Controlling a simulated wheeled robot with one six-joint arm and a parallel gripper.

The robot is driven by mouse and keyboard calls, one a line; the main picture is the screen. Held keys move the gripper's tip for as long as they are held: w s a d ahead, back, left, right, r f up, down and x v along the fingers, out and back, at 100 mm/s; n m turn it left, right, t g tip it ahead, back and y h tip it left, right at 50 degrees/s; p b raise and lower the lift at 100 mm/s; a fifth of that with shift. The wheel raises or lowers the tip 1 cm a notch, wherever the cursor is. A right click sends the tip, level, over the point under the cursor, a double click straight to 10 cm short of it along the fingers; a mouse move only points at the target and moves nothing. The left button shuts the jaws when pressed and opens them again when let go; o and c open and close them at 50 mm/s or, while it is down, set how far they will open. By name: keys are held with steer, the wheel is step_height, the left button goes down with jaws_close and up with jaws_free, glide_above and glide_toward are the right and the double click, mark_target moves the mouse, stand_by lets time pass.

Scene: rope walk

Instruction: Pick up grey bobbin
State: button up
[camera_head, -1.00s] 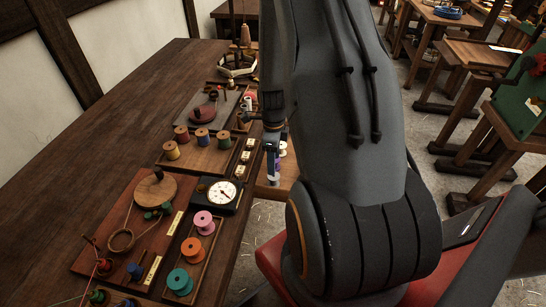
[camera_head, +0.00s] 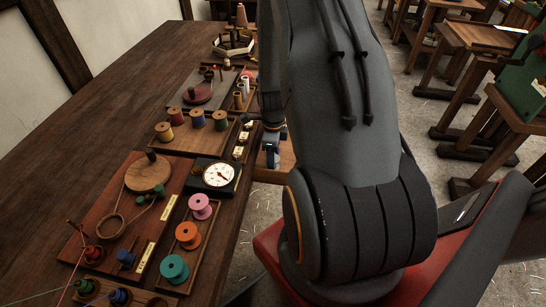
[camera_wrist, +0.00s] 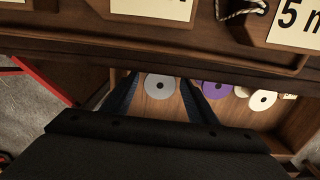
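The grey bobbin (camera_wrist: 160,87) shows in the wrist view, seen from above, on the wooden floor of an open drawer or tray (camera_wrist: 240,112). My gripper (camera_wrist: 159,78) is open. Its two dark fingers stand to the left and right of the bobbin. There looks to be a gap on each side, and I cannot tell how deep the fingertips are. In the head view my gripper (camera_head: 270,152) is low at the table's right edge. The grey bobbin cannot be made out there.
A purple bobbin (camera_wrist: 216,89) and a white bobbin (camera_wrist: 262,100) lie right of the grey one. The table's edge with label plates (camera_wrist: 152,8) is close above. Pink (camera_head: 200,206), orange (camera_head: 187,235) and teal (camera_head: 174,268) bobbins and a dial (camera_head: 219,176) stand on the table.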

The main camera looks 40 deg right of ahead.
steer(key=c, duration=0.7)
steer(key=shift+r+p, duration=2.75)
steer(key=shift+r, duration=1.3)
